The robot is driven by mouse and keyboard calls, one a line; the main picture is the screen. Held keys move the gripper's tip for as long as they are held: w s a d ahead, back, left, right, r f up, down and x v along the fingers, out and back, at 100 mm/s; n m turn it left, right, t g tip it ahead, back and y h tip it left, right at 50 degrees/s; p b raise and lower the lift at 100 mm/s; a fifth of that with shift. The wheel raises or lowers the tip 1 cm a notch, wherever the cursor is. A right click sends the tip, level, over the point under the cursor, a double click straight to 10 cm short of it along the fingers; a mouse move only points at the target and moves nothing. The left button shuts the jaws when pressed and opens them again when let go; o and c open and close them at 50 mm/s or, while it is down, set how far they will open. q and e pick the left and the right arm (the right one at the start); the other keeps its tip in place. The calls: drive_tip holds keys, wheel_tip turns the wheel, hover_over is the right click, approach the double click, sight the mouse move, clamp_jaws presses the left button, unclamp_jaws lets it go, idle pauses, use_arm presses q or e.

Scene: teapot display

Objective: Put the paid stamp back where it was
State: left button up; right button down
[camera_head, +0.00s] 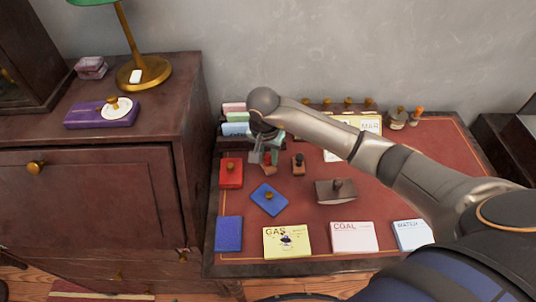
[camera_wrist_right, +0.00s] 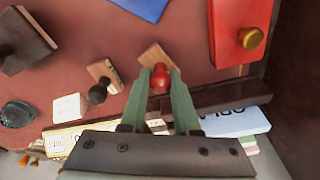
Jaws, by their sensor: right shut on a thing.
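A small stamp with a red knob and a wooden base (camera_head: 267,166) is at the back left of the desk's red top. It also shows in the right wrist view (camera_wrist_right: 159,78), where its red knob sits between the two finger pads. My right gripper (camera_head: 264,153) is shut on that knob from above. Whether the base touches the desk is hard to tell. A similar stamp with a black knob (camera_head: 299,164) stands just to its right. No lettering shows on either stamp, so I cannot read which one says paid. My left gripper is not in view.
A red box with a brass knob (camera_head: 231,174) and a blue one (camera_head: 268,199) lie near the gripper. A rocker blotter (camera_head: 337,192) sits right of them. Cards stand in a rack (camera_head: 235,129) behind. Bill cards (camera_head: 354,238) line the front edge.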

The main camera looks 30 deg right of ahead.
sight(266, 169)
drive_tip(key=shift+f, duration=0.1)
drive_tip(key=c, duration=0.6)
unclamp_jaws()
drive_tip(key=shift+c, duration=0.2)
wheel_tip(266, 169, up, 12)
drive_tip(key=s+a, duration=0.1)
drive_tip(key=shift+s+a, duration=0.15)
